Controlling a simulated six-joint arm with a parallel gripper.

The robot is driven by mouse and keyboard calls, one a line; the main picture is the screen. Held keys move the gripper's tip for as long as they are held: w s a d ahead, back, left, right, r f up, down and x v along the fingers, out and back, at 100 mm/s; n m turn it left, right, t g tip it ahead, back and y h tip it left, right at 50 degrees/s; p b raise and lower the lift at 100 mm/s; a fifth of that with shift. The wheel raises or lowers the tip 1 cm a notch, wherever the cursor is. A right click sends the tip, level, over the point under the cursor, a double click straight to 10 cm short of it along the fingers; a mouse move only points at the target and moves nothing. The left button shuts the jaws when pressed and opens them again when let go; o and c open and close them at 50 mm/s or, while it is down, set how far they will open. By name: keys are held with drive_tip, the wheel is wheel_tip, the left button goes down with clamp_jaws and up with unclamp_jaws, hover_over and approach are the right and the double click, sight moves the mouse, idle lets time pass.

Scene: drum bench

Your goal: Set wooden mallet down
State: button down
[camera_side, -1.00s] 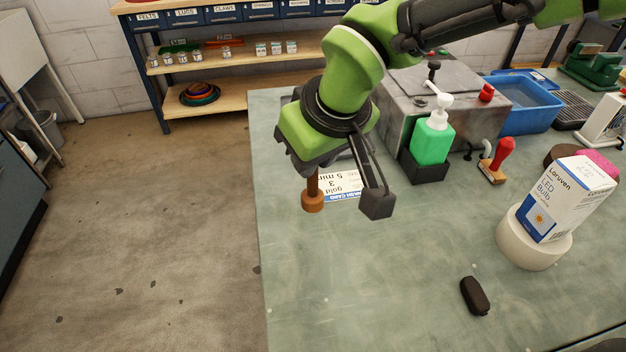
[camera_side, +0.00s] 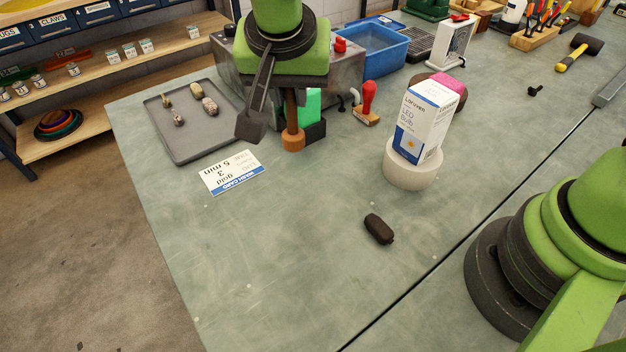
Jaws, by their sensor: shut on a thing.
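The wooden mallet (camera_side: 292,138) hangs upright below my gripper (camera_side: 270,115), its brown handle up and its round orange-brown head down. My gripper is shut on the mallet's handle; one dark finger shows plainly to the left, and the other is not clearly seen. The head is in front of the green bottle (camera_side: 313,104) and its black stand (camera_side: 315,131). I cannot tell whether the head touches the bench (camera_side: 270,260).
A wash card (camera_side: 230,172) lies left of the mallet, near a grey tray (camera_side: 190,150) holding several stones. A red-handled stamp (camera_side: 368,100), a boxed bulb (camera_side: 425,120) on a white round stand (camera_side: 412,177), and a dark object (camera_side: 379,229) are to the right. The front bench is clear.

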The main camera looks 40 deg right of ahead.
drive_tip(key=d+f+m, duration=0.2)
drive_tip(key=d+f, duration=0.1)
drive_tip(key=f, duration=0.6)
drive_tip(key=shift+s+f+m+g+h, duration=0.3)
drive_tip(key=shift+s+f+m+g, duration=0.1)
drive_tip(key=c, duration=1.1)
unclamp_jaws()
drive_tip(key=shift+f, duration=0.1)
drive_tip(key=shift+o, duration=0.2)
